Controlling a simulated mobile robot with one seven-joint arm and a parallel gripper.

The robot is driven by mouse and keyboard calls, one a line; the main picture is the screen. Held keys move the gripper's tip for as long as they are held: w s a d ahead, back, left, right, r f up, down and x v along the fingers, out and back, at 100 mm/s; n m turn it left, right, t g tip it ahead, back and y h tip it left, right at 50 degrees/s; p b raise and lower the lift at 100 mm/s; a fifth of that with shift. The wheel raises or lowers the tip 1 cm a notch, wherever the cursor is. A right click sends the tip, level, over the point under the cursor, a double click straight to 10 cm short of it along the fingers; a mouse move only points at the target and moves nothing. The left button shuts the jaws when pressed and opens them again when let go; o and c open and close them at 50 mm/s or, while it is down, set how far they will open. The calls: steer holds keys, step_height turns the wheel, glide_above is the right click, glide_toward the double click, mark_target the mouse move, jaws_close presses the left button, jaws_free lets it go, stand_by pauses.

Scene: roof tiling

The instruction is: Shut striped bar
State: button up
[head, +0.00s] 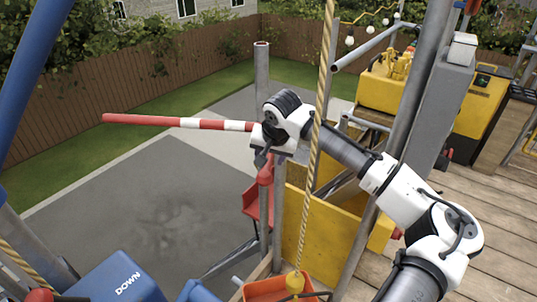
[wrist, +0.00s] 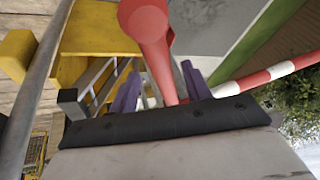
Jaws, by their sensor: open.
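The striped bar (head: 180,122), banded red and white, reaches out level to the left over the paved ground in the head view. Its right end is hidden behind my wrist. In the wrist view the bar (wrist: 255,80) runs off to the upper right, outside my fingers. My gripper (head: 266,157) is at the bar's post end, above a red rounded part on the upright. In the wrist view my gripper (wrist: 160,78) has two purple fingers apart, with that red part (wrist: 152,35) showing between and beyond them. I cannot tell whether they touch it.
A rope (head: 316,130) hangs in front of my arm, above an orange tray (head: 270,290). A grey post (head: 262,75) stands behind my wrist. A yellow panel (head: 325,230) is below. Wooden decking (head: 500,220) lies right; a blue box marked DOWN (head: 120,280) is lower left.

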steer(key=shift+x, duration=1)
steer(key=shift+a, duration=0.1)
jaws_close()
